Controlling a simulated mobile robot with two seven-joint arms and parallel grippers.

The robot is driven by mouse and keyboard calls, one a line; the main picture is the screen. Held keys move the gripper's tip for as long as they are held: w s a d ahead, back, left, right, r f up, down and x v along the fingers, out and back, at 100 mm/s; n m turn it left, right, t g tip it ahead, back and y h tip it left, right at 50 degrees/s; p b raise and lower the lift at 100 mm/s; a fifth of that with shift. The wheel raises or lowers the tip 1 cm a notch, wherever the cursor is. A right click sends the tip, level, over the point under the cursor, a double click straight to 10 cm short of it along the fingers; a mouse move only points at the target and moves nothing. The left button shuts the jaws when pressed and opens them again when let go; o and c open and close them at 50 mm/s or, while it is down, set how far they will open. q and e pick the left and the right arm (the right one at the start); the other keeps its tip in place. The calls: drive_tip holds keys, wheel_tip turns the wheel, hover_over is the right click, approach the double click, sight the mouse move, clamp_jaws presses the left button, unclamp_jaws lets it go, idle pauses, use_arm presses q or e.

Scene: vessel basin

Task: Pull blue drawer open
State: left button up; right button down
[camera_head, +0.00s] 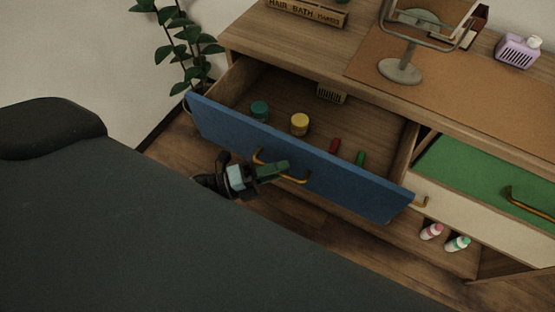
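The blue drawer (325,171) stands pulled out of the wooden dresser, so its inside shows. Its front has a curved brass handle (295,179). My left gripper (276,171) is at this handle, with its dark green fingers over the handle's left and middle part. The fingers look close together, but whether they are closed around the handle is hard to tell from this angle. Inside the drawer are a teal jar (259,110), a yellow jar (299,124), a red item (335,146) and a green item (360,158). My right gripper does not show.
A green drawer (488,172) is at the right. Two small bottles stand on the lower shelf (400,239). A plant (185,40) is at the left.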

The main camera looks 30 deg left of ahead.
use_arm(q)
drive_tip(key=shift+s, duration=0.1)
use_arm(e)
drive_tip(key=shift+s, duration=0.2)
use_arm(q)
drive_tip(key=shift+s+a+f, duration=0.15)
drive_tip(key=shift+s+a, duration=0.05)
drive_tip(key=shift+a, duration=0.1)
drive_tip(key=b+v, duration=0.1)
drive_tip(key=v, duration=0.5)
drive_tip(key=shift+s+a, duration=0.25)
drive_tip(key=shift+a, duration=0.1)
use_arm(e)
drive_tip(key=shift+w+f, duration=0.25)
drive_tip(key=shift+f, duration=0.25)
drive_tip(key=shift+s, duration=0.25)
